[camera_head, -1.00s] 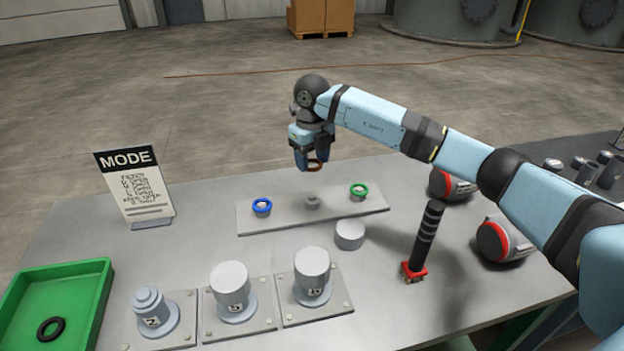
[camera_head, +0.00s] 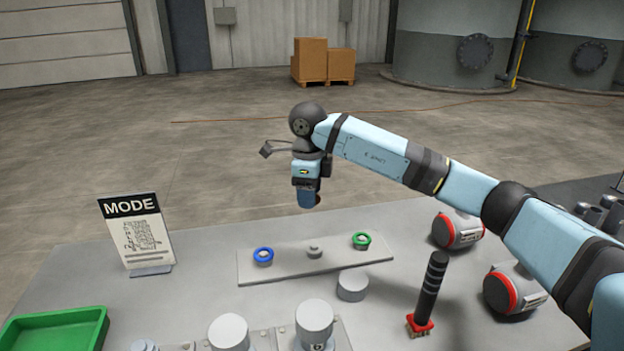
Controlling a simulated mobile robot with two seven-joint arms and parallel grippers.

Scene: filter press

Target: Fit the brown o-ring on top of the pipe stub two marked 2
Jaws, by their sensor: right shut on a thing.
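My right gripper (camera_head: 308,203) is shut on the brown o-ring (camera_head: 318,198), held in the air above the back of the bench. Only a sliver of the ring shows at the fingertips. Below it, the small middle peg (camera_head: 314,251) on the flat plate is bare. Pipe stub two, the narrow stepped one at front left, shows only its top (camera_head: 145,345) at the bottom edge; its label is cut off. The gripper is well behind and to the right of this stub. My left gripper is not in view.
A blue ring (camera_head: 263,256) and a green ring (camera_head: 361,241) sit on the plate (camera_head: 285,271). Two capped stubs (camera_head: 229,332) (camera_head: 314,318), a loose grey cap (camera_head: 352,285), a brush (camera_head: 430,290), a MODE sign (camera_head: 134,229) and a green tray (camera_head: 60,318) stand around.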

